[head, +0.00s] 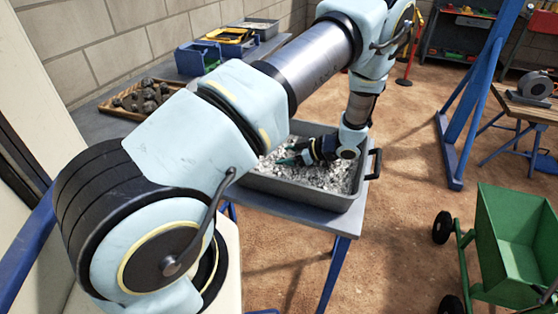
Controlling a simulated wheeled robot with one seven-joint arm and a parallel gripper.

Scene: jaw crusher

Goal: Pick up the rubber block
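My gripper (292,158) reaches low into a grey tray (325,198) filled with pale crushed stone (330,177). It points to the left in the picture, close over the stone. Dark and teal parts show at its tip, too small to tell apart. I cannot tell whether it is open or shut or holds anything. I cannot make out the rubber block; it may be hidden by my arm or gripper, or lost among the stones.
The tray stands at the near end of a grey table (306,217). Behind it are a wooden tray of dark rocks (148,97), a blue bin (197,58) and a yellow-edged tray (232,38). A green cart (515,240) and blue frame (470,100) stand right. Brown floor between is open.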

